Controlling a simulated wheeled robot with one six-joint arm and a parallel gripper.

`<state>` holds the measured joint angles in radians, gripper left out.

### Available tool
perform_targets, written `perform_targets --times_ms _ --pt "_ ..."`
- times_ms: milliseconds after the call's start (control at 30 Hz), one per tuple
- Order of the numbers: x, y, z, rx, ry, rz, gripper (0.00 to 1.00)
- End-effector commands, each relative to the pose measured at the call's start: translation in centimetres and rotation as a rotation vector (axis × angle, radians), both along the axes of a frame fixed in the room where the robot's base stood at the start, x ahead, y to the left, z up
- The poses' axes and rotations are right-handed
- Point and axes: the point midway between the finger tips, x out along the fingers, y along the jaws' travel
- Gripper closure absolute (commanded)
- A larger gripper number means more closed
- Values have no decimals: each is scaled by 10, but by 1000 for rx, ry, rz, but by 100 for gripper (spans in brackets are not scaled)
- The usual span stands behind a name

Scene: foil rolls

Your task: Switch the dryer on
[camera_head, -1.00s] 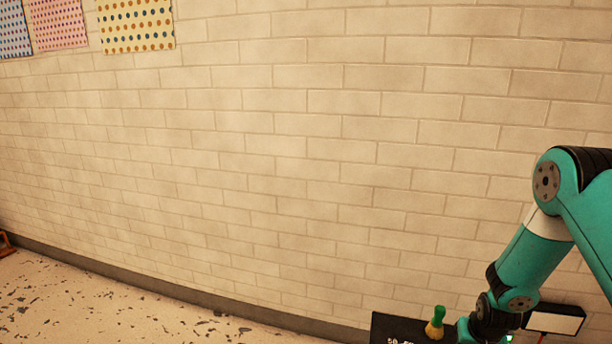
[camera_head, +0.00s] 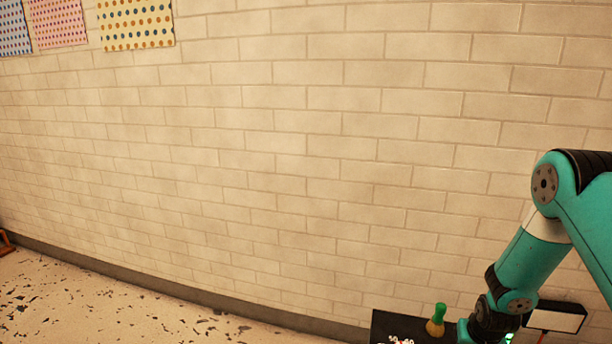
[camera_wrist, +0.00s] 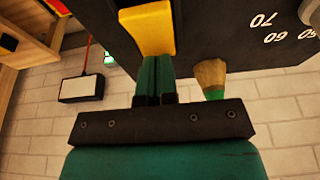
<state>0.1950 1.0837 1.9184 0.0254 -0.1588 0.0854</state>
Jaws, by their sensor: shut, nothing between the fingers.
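In the wrist view a black box (camera_wrist: 225,40) with white numbers, upside down here, fills the upper right; it is probably the dryer. A yellow paddle-like part (camera_wrist: 147,28) shows at its face, in line with my fingers. My gripper (camera_wrist: 155,66) is shut, its tips close to or against the lower end of the yellow part; I cannot tell whether they touch. A tan piece with a green end (camera_wrist: 210,80) stands out from the box to the right of the fingers. In the head view the box (camera_head: 383,328) shows only partly and my fingers are hidden.
A dark-framed pale panel (camera_wrist: 80,88) is on the pale brick wall (camera_wrist: 35,130), with a small green light (camera_wrist: 108,60) and a red cord beside it. Wooden framing (camera_wrist: 25,50) is at the left. In the head view open speckled floor (camera_head: 100,310) lies left.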

Motion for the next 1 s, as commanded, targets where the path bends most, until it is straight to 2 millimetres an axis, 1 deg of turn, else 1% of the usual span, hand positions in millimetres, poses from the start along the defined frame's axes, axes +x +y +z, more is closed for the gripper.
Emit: perform_targets --times_ms 733,833,1000 --pt "0 0 64 0 0 0 100" --pt "0 0 69 0 0 0 100" --pt "0 0 68 0 0 0 100"
